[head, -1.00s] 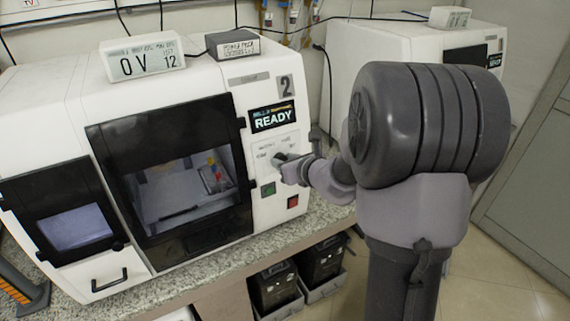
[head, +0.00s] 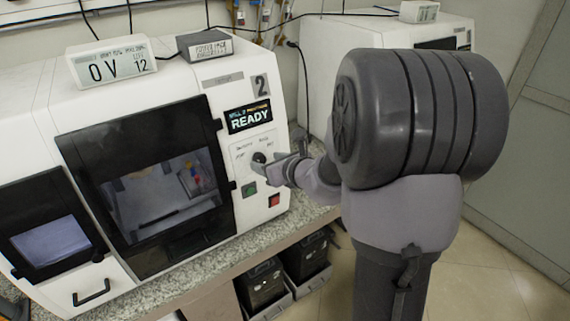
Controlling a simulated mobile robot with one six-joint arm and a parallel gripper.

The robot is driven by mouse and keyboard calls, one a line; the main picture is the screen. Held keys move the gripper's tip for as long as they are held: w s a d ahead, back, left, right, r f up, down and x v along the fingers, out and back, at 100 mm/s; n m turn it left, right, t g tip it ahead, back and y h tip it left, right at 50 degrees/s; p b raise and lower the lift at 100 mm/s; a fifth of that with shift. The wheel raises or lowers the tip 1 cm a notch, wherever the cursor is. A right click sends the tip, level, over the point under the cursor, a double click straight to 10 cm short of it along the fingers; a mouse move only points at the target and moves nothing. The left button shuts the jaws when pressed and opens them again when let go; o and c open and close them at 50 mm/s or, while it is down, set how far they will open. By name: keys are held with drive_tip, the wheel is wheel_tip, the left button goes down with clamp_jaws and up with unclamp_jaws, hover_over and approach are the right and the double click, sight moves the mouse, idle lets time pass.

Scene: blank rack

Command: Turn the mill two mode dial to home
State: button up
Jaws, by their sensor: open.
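Mill two (head: 228,94) is the white machine on the counter with a "2" label and a display (head: 248,117) reading READY. Its mode dial (head: 259,158) is a dark round knob on the light panel below the display. The small print around the dial is too blurred to read, so its setting cannot be told. My gripper (head: 268,168) is at the panel, right at the lower right of the dial. It is open; whether its fingers touch the dial cannot be told. My arm hides part of the panel's right side.
A green button (head: 249,189) and a red button (head: 274,200) sit just below the dial. A dark-framed door window (head: 150,185) is at the left. Another white machine (head: 322,60) stands behind.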

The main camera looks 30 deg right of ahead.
drive_tip(key=p+v, duration=0.2)
drive_tip(key=v, duration=1.2)
drive_tip(key=shift+s+p, duration=0.2)
drive_tip(key=shift+p, duration=0.1)
drive_tip(key=shift+r, duration=0.1)
drive_tip(key=s+a+n+g+y+b, duration=0.25)
drive_tip(key=a+n+y, duration=0.25)
drive_tip(key=a+n, duration=0.8)
drive_tip(key=s+a+f+n+g+h+b, duration=0.1)
drive_tip(key=s+a+n, duration=0.3)
drive_tip(key=n, duration=0.5)
drive_tip(key=s+a+f+n+g+h+b, duration=0.2)
drive_tip(key=s+a+n+g, duration=0.1)
drive_tip(key=s+n, duration=0.6)
drive_tip(key=shift+a+b, duration=0.4)
